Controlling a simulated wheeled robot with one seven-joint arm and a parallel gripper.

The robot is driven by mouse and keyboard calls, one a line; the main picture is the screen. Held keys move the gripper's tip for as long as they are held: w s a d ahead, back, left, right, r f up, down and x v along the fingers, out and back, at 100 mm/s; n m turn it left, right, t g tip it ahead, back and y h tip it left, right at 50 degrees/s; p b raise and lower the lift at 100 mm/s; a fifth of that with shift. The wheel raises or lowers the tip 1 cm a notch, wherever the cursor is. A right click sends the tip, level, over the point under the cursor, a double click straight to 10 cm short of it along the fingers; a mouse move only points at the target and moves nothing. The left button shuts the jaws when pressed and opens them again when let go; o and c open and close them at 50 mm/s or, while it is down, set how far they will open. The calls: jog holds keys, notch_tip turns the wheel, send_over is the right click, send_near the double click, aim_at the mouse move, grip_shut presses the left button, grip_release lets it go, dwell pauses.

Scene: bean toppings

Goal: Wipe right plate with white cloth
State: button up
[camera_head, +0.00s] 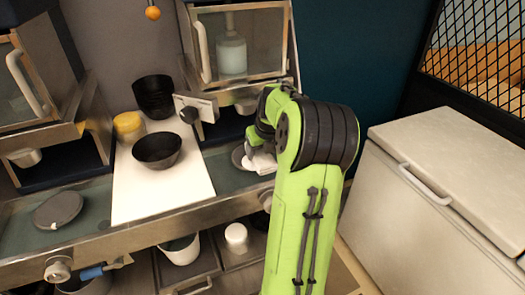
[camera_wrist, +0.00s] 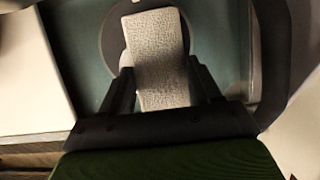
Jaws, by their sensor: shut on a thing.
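The right plate (camera_head: 238,155) is a dark round plate on the counter, mostly hidden behind my arm in the head view. In the wrist view the plate (camera_wrist: 112,38) shows as a dark disc under the cloth. The white cloth (camera_head: 263,162) is at my gripper (camera_head: 254,148). In the wrist view the textured cloth (camera_wrist: 157,60) sits between the two fingers of my gripper (camera_wrist: 160,92), which is shut on it. The cloth overlaps the plate; I cannot tell whether it touches the plate.
A white board (camera_head: 150,195) holds a black bowl (camera_head: 157,150), stacked black bowls (camera_head: 154,95) and a yellow container (camera_head: 129,126). Another dark plate (camera_head: 58,210) lies on the left. A cabinet with a bottle (camera_head: 231,52) stands above the right plate. A white chest (camera_head: 455,170) stands on the right.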

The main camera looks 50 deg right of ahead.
jog(key=shift+a+f+b, duration=0.25)
jog(key=shift+a+b, duration=0.1)
jog(key=shift+a, duration=0.05)
jog(key=shift+s+a, duration=0.4)
jog(key=shift+a, duration=0.1)
jog(key=shift+s+a, duration=0.1)
jog(key=shift+s, duration=0.45)
jog(key=shift+w, duration=0.1)
jog(key=shift+w+r, duration=0.15)
jog(key=shift+w+d+p, duration=0.45)
jog(key=shift+w+d, duration=0.05)
jog(key=shift+w, duration=0.05)
jog(key=shift+w+d+r+p, duration=0.15)
jog(key=shift+w+p, duration=0.2)
jog(key=shift+d, duration=0.1)
jog(key=shift+w, duration=0.1)
